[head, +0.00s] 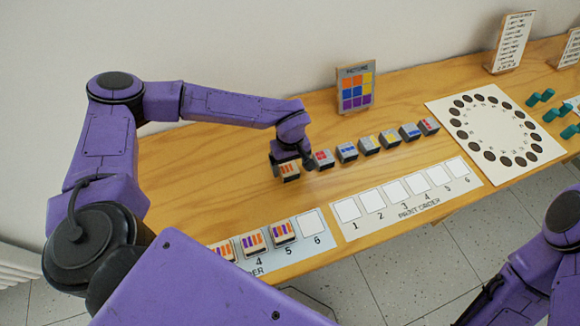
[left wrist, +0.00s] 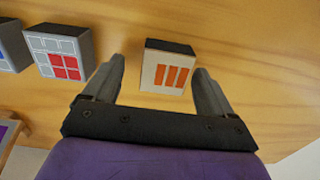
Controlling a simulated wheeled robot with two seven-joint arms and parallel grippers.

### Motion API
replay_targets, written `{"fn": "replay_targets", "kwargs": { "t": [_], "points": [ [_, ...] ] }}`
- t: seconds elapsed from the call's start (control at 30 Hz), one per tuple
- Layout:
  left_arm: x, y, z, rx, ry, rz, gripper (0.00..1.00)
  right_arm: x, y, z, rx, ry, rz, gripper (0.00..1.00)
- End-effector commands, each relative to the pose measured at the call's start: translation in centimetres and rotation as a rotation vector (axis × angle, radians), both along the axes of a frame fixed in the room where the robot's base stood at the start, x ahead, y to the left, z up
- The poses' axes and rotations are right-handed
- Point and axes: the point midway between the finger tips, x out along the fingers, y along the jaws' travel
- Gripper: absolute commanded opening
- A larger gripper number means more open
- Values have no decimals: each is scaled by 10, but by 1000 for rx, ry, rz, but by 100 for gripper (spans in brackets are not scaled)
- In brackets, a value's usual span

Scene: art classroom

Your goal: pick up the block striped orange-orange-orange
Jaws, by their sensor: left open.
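The block striped orange-orange-orange (left wrist: 167,72) shows in the left wrist view with three orange bars on a pale top and dark sides. It sits on the table between the two spread fingers of my left gripper (left wrist: 162,88), toward their tips. In the head view the same block (head: 289,171) is partly covered by my left gripper (head: 291,160), which is open, points down and is right over it. I cannot tell whether the fingers touch the block. My right arm shows at the lower right of the head view, but its gripper fingers cannot be made out.
A red-patterned block (head: 322,159) stands close on the right, heading a row of several picture blocks. Striped blocks (head: 283,232) stand on the near left card; its slot 6 (head: 312,224) is empty. The print order card (head: 407,200) is bare. A picture stand (head: 355,88) is behind.

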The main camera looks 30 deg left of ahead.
Motion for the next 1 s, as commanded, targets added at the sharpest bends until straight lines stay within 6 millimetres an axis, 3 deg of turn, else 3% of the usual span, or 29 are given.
{"fn": "replay_targets", "kwargs": {
  "t": [0.17, 0.37, 0.77, 0.9, 1.0],
  "points": [
    [1, 0, -1, 0, 0, 0, 85, 0, 0, 0, 1, 1, 0, 80],
    [1, -1, -1, 0, 0, -2, 25, -1, 0, 0, 0, 1, 0, 80],
    [1, 0, 6, 0, 0, 0, 24, -1, 0, -1, 1, 1, 0, 80],
    [3, 0, 30, -1, -6, -1, 24, -1, 0, -5, 1, 1, 0, 80],
    [-17, 4, 53, -2, -6, -1, 24, 0, 0, -10, 1, 1, 0, 80]
  ]
}}
